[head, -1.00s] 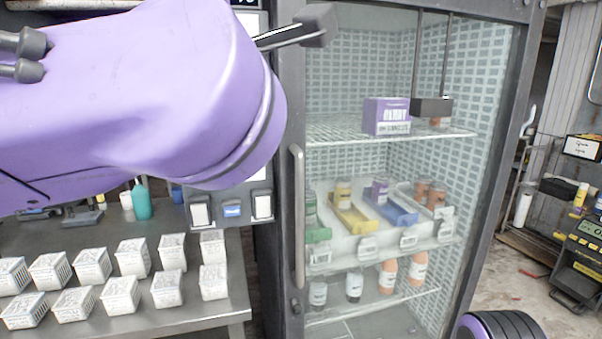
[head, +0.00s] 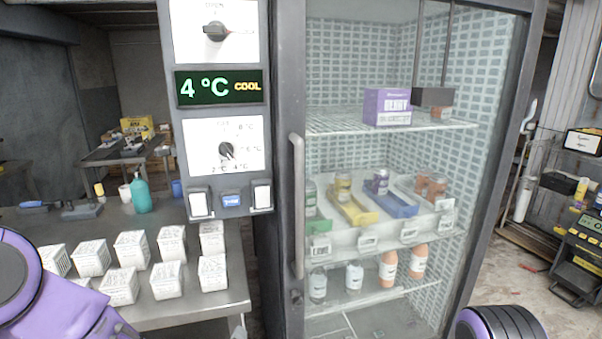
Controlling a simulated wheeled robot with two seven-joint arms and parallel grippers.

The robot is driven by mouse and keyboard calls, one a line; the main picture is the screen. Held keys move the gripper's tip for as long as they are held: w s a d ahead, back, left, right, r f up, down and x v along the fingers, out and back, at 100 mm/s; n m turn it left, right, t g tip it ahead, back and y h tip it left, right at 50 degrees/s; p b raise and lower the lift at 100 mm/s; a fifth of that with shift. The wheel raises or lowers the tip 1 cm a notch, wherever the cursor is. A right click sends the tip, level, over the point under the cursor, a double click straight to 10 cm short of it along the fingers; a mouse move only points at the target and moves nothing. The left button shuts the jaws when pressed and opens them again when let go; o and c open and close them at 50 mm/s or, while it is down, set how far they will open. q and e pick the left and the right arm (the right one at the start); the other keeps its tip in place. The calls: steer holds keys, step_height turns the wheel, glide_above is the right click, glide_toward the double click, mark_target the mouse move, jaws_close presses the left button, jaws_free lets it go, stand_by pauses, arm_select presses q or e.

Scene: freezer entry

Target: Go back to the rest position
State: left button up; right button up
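My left arm (head: 60,295) shows as purple links at the lower left, low in front of the table. Its gripper is outside the picture. My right arm (head: 500,324) shows only as a purple and black rounded part at the bottom right, and its gripper is also out of view. The control panel (head: 222,165) beside the fridge is uncovered. Its display (head: 219,87) reads 4 °C COOL. The upper knob (head: 215,30) and the lower knob (head: 227,151) are both visible, with nothing touching them.
The glass-fronted fridge (head: 297,210) holds a purple box (head: 387,106), bottles and coloured trays; its door looks closed. Several white printed cartons (head: 131,250) stand on the metal table (head: 190,308) at left, with a teal bottle (head: 140,194) behind.

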arm_select(q)
steer(key=s+a+f+m+g+y, duration=0.1)
steer(key=s+a+f+g, duration=0.2)
steer(key=s+f, duration=0.4)
steer(key=s+a+f+m+g+b, duration=0.1)
steer(key=s+a+f+g, duration=0.2)
steer(key=s, duration=1)
steer(key=s+a+f+m+g+y, duration=0.1)
steer(key=s+a+f+g, duration=0.2)
steer(key=s+a+f, duration=0.5)
step_height(320, 180, down, 5)
steer(key=shift+s+f+y, duration=0.1)
steer(key=shift+s+y, duration=0.2)
steer(key=shift+s, duration=0.6)
